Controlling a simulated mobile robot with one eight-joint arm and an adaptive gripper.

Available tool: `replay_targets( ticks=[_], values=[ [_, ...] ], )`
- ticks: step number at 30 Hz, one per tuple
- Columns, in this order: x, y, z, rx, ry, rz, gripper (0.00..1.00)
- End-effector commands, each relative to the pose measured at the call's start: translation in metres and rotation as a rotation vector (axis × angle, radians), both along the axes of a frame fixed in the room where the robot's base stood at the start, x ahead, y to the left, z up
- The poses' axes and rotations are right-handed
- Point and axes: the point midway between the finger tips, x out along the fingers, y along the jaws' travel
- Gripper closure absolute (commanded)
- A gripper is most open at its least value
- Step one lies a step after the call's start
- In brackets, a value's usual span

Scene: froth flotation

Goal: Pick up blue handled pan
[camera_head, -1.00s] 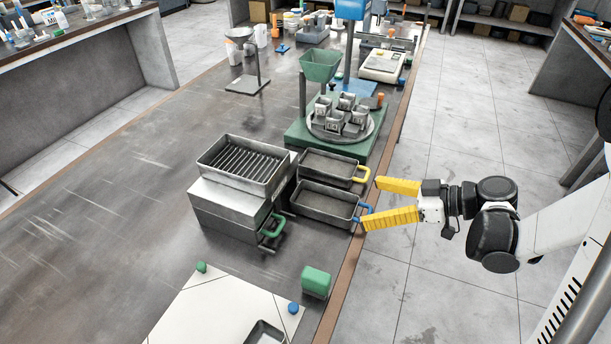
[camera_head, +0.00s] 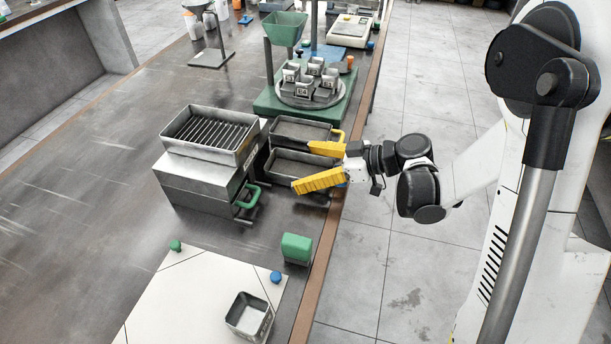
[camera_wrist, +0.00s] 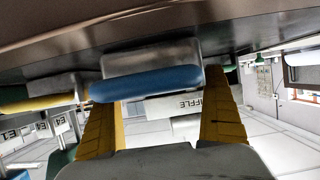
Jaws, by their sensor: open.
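The blue handled pan (camera_head: 283,166) is a dark grey rectangular tray beside the metal riffle box, nearer than the yellow handled pan (camera_head: 290,128). My gripper (camera_head: 303,168) is open, with its yellow fingers reaching over the pan's right end in the head view. The fingers hide most of that end and nearly all of its handle. In the wrist view the blue handle (camera_wrist: 145,83) lies crosswise between the two spread fingers, with the grey pan end (camera_wrist: 155,57) behind it. I cannot tell whether either finger touches the handle.
The riffle box (camera_head: 200,180) with a green handle (camera_head: 248,198) stands left of the pans. A green turntable base (camera_head: 275,108) with several cups stands behind. A green block (camera_head: 297,248) and a white board (camera_head: 190,300) with a small tray (camera_head: 250,316) are in front.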

Motion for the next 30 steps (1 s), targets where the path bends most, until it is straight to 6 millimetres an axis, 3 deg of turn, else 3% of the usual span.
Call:
replay_targets(
  ticks=[5,11,23,30],
  values=[
    [0.000,0.000,0.001,0.000,0.000,0.000,0.03],
    [0.000,0.000,0.001,0.000,0.000,0.000,0.64],
    [0.000,0.000,0.007,0.000,0.001,0.000,0.64],
    [0.000,0.000,0.044,0.000,0.001,0.000,0.64]
  ],
)
